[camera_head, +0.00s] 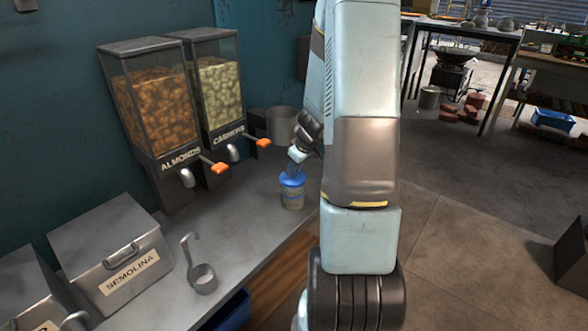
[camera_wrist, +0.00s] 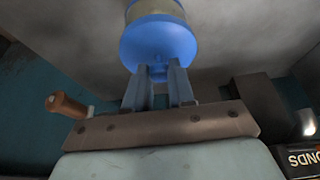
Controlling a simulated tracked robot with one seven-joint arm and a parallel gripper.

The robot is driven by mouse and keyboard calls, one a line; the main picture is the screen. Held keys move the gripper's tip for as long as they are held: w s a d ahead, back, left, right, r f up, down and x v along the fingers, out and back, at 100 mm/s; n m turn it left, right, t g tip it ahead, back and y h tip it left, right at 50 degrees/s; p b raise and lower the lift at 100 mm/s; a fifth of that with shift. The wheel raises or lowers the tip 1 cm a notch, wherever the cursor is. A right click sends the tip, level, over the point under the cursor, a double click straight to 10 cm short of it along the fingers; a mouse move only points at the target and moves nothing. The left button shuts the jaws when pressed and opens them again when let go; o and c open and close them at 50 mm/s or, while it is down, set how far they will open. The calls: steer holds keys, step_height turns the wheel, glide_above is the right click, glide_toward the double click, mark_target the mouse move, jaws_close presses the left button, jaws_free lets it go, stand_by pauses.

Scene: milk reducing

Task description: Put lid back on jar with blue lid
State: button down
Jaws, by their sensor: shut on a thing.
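A small jar (camera_head: 292,197) stands upright on the grey counter (camera_head: 240,230), near its right edge. The blue lid (camera_head: 292,179) is at the top of the jar. In the wrist view the lid (camera_wrist: 158,40) shows large, with part of the jar (camera_wrist: 156,8) beyond it. My gripper (camera_head: 295,158) is just above the lid, and its fingers (camera_wrist: 158,72) are shut on the lid's small knob. The lid looks level with the jar's mouth, but I cannot tell whether it is fully seated.
Almond (camera_head: 155,105) and cashew (camera_head: 217,92) dispensers stand along the wall behind the jar. A ladle (camera_head: 202,275) and a semolina bin (camera_head: 118,262) are at the near left. A grey pot (camera_head: 281,125) stands behind. The counter around the jar is clear.

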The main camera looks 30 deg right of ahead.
stand_by(0.3)
steer(key=c, duration=0.9)
jaws_free()
steer(key=shift+o, duration=0.6)
steer(key=o, duration=0.4)
steer(key=shift+r, duration=3.5)
jaws_close()
